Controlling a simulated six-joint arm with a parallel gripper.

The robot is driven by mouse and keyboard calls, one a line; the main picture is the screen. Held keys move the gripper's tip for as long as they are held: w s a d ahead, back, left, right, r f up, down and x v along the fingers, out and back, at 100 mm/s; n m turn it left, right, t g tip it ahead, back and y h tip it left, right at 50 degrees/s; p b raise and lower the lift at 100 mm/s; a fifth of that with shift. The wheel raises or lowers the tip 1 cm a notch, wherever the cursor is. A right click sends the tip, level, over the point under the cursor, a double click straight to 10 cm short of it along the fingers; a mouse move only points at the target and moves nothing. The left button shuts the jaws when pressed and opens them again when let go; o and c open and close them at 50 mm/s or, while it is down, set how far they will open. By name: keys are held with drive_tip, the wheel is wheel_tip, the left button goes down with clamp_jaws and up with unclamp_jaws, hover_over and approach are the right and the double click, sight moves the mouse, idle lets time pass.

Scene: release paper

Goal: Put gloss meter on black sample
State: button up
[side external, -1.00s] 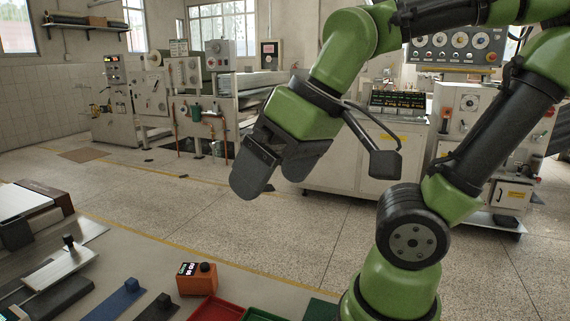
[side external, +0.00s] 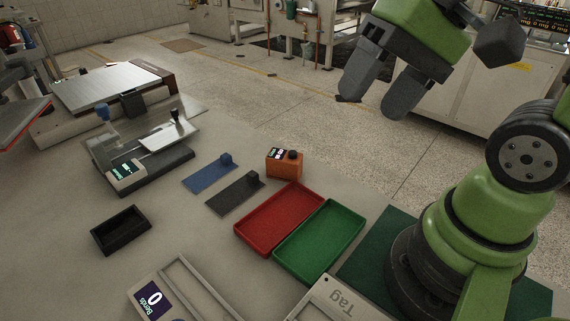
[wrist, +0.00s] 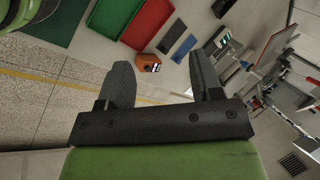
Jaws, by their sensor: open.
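The gloss meter seems to be the small orange box (side external: 285,162) with a lit display and a dark knob on top. It stands on the bench behind the red tray, and also shows in the wrist view (wrist: 148,63). The black sample (side external: 235,194) is a flat dark strip with a block at one end, lying left of the red tray with nothing on it. It also shows in the wrist view (wrist: 184,48). My gripper (side external: 370,108) is open and empty, high above and behind the orange box. In the wrist view its fingers (wrist: 164,75) are spread apart.
A blue strip (side external: 209,176) lies beside the black one. A red tray (side external: 243,236) and a green tray (side external: 280,262) stand to the right. A small black tray (side external: 121,231) and a scale-like device (side external: 126,174) are at left.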

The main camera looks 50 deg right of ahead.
drive_tip(key=w+f+m+g+y, duration=0.1)
drive_tip(key=w+f+m+y, duration=0.3)
drive_tip(key=m+y, duration=0.1)
drive_tip(key=m+t+h, duration=0.4)
drive_tip(key=m+t, duration=0.6)
drive_tip(key=m, duration=0.9)
approach(301, 162)
drive_tip(key=shift+w+a, duration=0.2)
drive_tip(key=shift+a, duration=0.4)
drive_tip(key=shift+d+f+m, duration=0.1)
drive_tip(key=shift+f+m, duration=0.2)
drive_tip(key=shift+f, duration=0.05)
drive_tip(key=x, duration=0.9)
drive_tip(key=shift+w+d, duration=0.1)
drive_tip(key=shift+w, duration=0.35)
drive_tip(key=c, duration=1)
drive_tip(key=shift+o, duration=0.2)
